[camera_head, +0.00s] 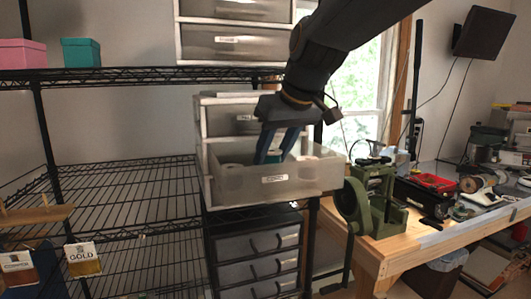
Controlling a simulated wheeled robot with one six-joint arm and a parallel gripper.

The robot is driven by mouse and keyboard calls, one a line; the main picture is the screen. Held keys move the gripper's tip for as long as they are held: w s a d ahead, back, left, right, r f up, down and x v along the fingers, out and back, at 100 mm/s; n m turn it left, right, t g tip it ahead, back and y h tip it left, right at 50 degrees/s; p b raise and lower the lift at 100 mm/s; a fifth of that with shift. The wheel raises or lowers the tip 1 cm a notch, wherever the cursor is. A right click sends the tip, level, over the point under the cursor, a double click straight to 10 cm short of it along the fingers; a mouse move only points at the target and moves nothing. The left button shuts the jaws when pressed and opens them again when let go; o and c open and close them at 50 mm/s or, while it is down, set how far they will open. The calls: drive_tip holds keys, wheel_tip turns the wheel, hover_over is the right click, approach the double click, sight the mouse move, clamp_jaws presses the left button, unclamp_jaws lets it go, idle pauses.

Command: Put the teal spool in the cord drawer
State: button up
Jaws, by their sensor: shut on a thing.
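My gripper (275,146) points down over an open, pulled-out drawer (306,180) of the translucent plastic drawer unit. The jaws are shut on the teal spool (274,156), of which only a small teal patch shows between and behind the blue fingers. The fingertips and the spool are at or just inside the drawer's top opening. I cannot tell if the spool touches the drawer floor. The drawer has a white label on its front, too small to read. Something pale and round lies at its left inside.
A closed drawer (236,121) sits just above the open one, under the wrist. Black wire shelves (130,190) stand at left, with pink (22,53) and teal (81,52) boxes on top. A green machine (370,200) stands on the wooden workbench (400,248) close to the right.

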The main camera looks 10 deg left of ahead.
drive_tip(key=shift+w+a+f+p, duration=0.4)
drive_tip(key=shift+w+a+p, duration=0.35)
drive_tip(key=shift+a+p, duration=0.1)
drive_tip(key=shift+f, duration=0.2)
drive_tip(key=shift+d+f, duration=0.1)
drive_tip(key=o, duration=1)
drive_tip(key=shift+o, duration=0.2)
drive_tip(key=shift+r, duration=0.35)
drive_tip(key=b+v, duration=0.3)
drive_tip(key=v, duration=0.8)
drive_tip(key=shift+s+r, duration=0.2)
drive_tip(key=shift+d, duration=0.1)
